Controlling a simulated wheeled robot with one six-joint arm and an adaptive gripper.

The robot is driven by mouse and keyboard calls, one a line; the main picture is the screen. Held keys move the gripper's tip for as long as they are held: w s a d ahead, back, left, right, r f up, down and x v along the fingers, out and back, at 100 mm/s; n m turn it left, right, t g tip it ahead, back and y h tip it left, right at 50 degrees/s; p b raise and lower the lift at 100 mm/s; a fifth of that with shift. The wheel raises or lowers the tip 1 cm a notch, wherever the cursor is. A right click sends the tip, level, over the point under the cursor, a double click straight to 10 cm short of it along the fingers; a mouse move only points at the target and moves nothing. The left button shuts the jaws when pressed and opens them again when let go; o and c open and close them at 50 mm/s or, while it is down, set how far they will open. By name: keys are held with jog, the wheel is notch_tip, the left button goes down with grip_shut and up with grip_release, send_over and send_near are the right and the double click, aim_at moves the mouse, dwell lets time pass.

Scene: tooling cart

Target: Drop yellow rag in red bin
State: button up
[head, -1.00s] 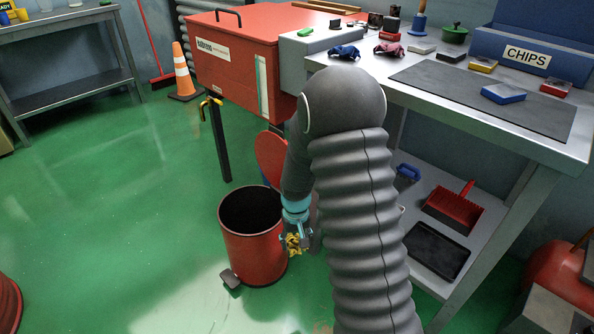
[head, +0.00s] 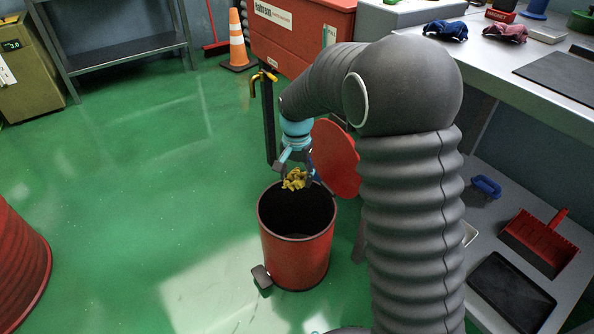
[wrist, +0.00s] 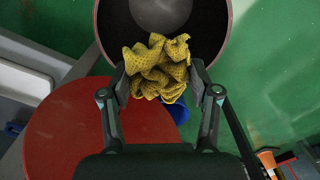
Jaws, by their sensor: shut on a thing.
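The yellow rag (head: 294,180) is crumpled and held in my gripper (head: 295,172). In the wrist view the rag (wrist: 157,68) sits between the two fingers of my gripper (wrist: 160,80), which are shut on it. The red bin (head: 296,250) stands open on the floor, with a pedal at its front. The rag hangs at the far rim of the bin, above its opening. In the wrist view the bin's rim (wrist: 100,25) and dark inside lie beyond the rag. The bin's round red lid (head: 336,158) stands raised behind and to the right.
A workbench (head: 480,55) with a lower shelf stands to the right, holding a blue rag (head: 446,30) and a pink rag (head: 505,33) on top. A black post with a yellow hook (head: 262,78) rises behind the bin. Green floor left of the bin is clear.

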notch_tip(320, 180, down, 10)
jog(key=b, duration=0.7)
jog(key=shift+f, duration=0.2)
jog(key=o, duration=0.9)
notch_tip(320, 180, up, 12)
dwell(0.3)
dwell(0.6)
